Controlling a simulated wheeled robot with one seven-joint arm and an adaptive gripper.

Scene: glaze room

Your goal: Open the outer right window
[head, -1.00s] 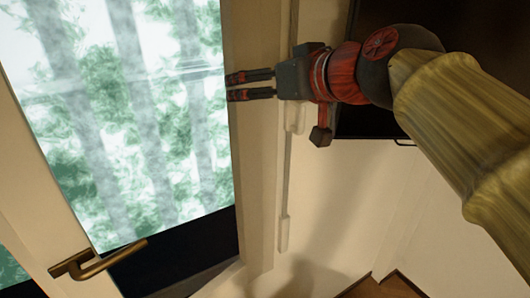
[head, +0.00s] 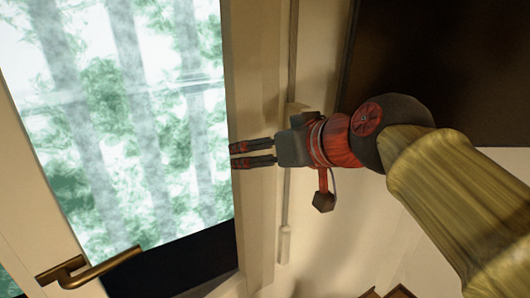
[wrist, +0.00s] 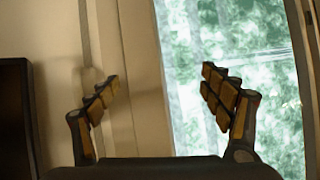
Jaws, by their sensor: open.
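A window (head: 130,120) with a pale frame and a view of green trees fills the left of the head view. A brass lever handle (head: 95,270) is on the pale upright at its lower left, its lever pointing right. My gripper (head: 233,156) is open and empty by the right-hand frame upright (head: 255,215), well to the right of and above the handle in the picture. In the wrist view the spread fingers (wrist: 160,92) have pale wall and frame between them, and the window glass (wrist: 190,60) shows behind the right finger. The handle is not in the wrist view.
A thin vertical rod (head: 288,200) runs along the pale wall right of the window. A large dark panel (head: 450,70) is at the upper right, behind my arm. A dark strip (head: 190,258) lies below the glass.

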